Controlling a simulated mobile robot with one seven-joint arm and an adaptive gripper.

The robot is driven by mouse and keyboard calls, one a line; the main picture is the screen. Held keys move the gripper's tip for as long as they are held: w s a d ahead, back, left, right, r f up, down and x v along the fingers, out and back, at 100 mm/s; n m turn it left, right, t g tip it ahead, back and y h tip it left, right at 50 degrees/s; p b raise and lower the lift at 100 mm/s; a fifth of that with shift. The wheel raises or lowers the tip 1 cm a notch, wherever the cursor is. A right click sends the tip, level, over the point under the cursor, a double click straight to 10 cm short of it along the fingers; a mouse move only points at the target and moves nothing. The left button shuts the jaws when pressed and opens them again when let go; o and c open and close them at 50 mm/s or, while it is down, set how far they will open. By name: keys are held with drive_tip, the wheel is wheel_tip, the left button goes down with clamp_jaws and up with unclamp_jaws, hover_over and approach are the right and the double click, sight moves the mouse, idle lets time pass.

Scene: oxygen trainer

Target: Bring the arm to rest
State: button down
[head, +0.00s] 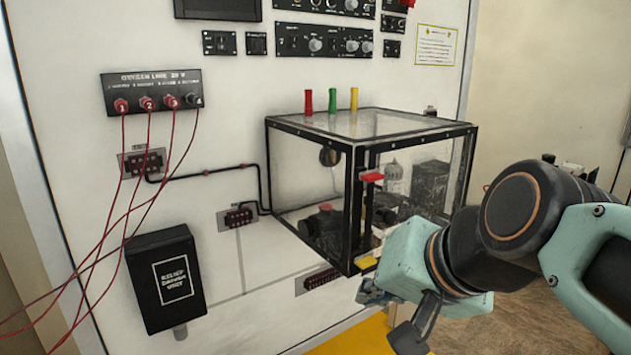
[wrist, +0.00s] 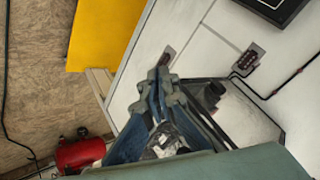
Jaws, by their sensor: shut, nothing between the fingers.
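My arm reaches in from the right in the head view, in front of the lower right of a clear black-framed box (head: 310,180) on the white panel (head: 235,90). My gripper (head: 372,290) is at the arm's end, partly hidden behind the teal wrist housing. In the wrist view my gripper (wrist: 160,80) has its fingers together, with nothing seen between them. It looks free of the panel and the box, but the exact gap cannot be told.
Red, green and yellow pegs (head: 332,100) stand on the box. Red cables (head: 145,150) hang at the left above a black relief unit (head: 167,280). A yellow surface (head: 350,338) lies below the panel. A red cylinder (wrist: 80,153) is on the floor.

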drive_tip(key=s+d+f+n+g+h, duration=0.25)
drive_tip(key=s+d+f, duration=0.25)
drive_tip(key=f, duration=0.4)
wheel_tip(320, 180, up, 14)
drive_tip(key=p, duration=1.4)
drive_tip(key=shift+s+d+r+h+p, duration=0.15)
drive_tip(key=shift+s+d+h+p, duration=0.25)
drive_tip(key=shift+s+d+h, duration=0.05)
